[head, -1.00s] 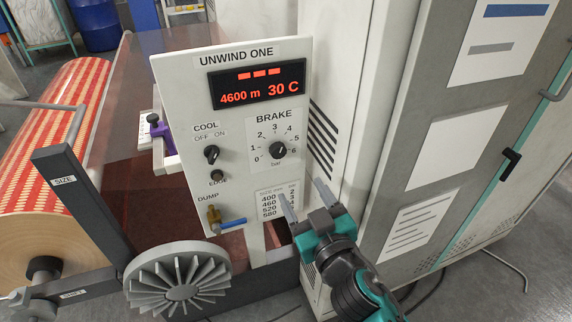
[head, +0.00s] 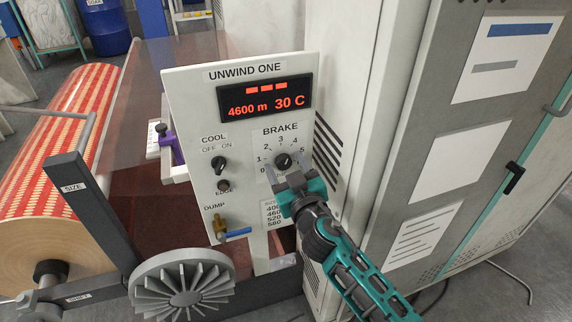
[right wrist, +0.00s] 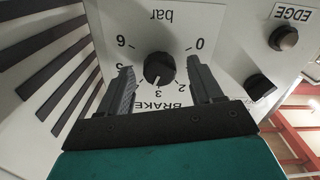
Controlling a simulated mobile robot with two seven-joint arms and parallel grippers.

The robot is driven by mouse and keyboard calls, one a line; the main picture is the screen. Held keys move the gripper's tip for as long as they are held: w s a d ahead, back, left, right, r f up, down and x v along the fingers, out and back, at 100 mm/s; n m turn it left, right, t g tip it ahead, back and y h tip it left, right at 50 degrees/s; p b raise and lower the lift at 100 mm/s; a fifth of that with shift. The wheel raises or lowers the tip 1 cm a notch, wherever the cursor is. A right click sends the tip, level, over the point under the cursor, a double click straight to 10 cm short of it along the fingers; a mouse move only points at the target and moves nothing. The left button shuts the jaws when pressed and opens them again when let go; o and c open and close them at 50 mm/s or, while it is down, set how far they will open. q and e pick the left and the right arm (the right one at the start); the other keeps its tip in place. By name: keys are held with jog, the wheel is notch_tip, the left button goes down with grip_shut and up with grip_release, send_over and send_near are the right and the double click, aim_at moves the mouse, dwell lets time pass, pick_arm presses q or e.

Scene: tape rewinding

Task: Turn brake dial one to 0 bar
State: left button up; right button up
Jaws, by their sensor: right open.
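The brake dial (head: 283,160) is a round black knob on the white UNWIND ONE panel (head: 188,95), under the word BRAKE. It also shows in the right wrist view (right wrist: 158,68), upside down, with its white mark pointing near 3 to 4 on the scale. My right gripper (head: 285,174) is open just in front of the panel, below the dial in the head view. In the right wrist view its fingers (right wrist: 160,75) stand on either side of the knob with gaps, apart from it. They hide part of the scale. My left gripper is not in view.
The COOL switch (head: 218,165), the EDGE button (head: 224,186) and the DUMP valve (head: 236,232) sit left of the dial. A red display (head: 265,98) is above it. A grey handwheel (head: 182,298) stands lower left. A grey cabinet (head: 440,170) stands at right.

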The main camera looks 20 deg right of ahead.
jog(key=shift+w, duration=0.3)
jog(key=shift+c, duration=0.4)
jog(key=c, duration=1)
jog(key=shift+o, duration=0.2)
